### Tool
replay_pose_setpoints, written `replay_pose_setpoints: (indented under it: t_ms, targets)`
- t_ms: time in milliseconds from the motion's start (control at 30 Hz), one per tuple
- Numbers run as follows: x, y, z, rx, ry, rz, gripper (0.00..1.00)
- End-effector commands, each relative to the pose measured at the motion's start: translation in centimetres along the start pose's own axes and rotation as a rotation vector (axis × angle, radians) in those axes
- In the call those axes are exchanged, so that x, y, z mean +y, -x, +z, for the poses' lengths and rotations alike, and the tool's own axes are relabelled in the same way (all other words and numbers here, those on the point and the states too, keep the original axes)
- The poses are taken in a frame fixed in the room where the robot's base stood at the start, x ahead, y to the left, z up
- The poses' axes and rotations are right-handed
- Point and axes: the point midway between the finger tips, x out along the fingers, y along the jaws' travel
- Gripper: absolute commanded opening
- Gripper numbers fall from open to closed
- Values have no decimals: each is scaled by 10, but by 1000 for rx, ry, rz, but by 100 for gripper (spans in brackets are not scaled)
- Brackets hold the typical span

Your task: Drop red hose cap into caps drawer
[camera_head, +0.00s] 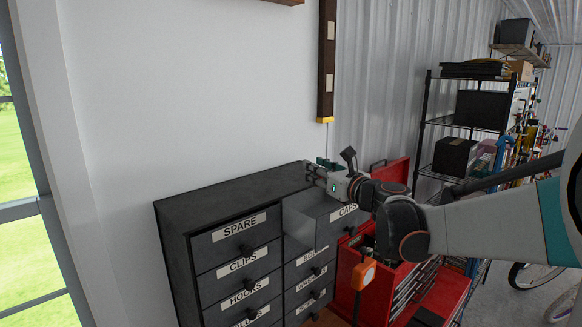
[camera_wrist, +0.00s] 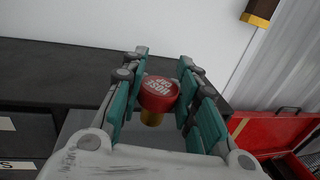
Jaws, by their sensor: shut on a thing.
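The red hose cap (camera_wrist: 159,93) is between the fingers of my gripper (camera_wrist: 160,100) in the wrist view, with "HOSE CAP" in white on its top and a yellowish lower part. My gripper (camera_head: 322,174) is shut on it. In the head view the gripper is above the back part of the caps drawer (camera_head: 314,224), and the cap cannot be made out there. The caps drawer is pulled out of the top right of the dark cabinet, its label partly covered by my arm. The drawer's inside is mostly hidden.
The dark cabinet (camera_head: 180,212) has other closed labelled drawers, such as the spare drawer (camera_head: 239,240) and the clips drawer (camera_head: 243,262). A red tool chest (camera_head: 345,270) with a raised lid stands just right. A metal shelf (camera_head: 430,120) is farther right.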

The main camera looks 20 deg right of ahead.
Motion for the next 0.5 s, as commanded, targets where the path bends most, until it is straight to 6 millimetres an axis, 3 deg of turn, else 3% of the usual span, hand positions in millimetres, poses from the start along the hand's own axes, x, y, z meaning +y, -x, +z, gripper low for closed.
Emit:
replay_pose_setpoints:
  t_ms: [267, 300, 400, 500]
  targets:
    - [0, 0, -2, 0, 0, 0, 6]
    - [0, 0, -2, 0, 0, 0, 37]
    - [0, 0, -1, 0, 0, 0, 55]
    - [0, 0, -2, 0, 0, 0, 55]
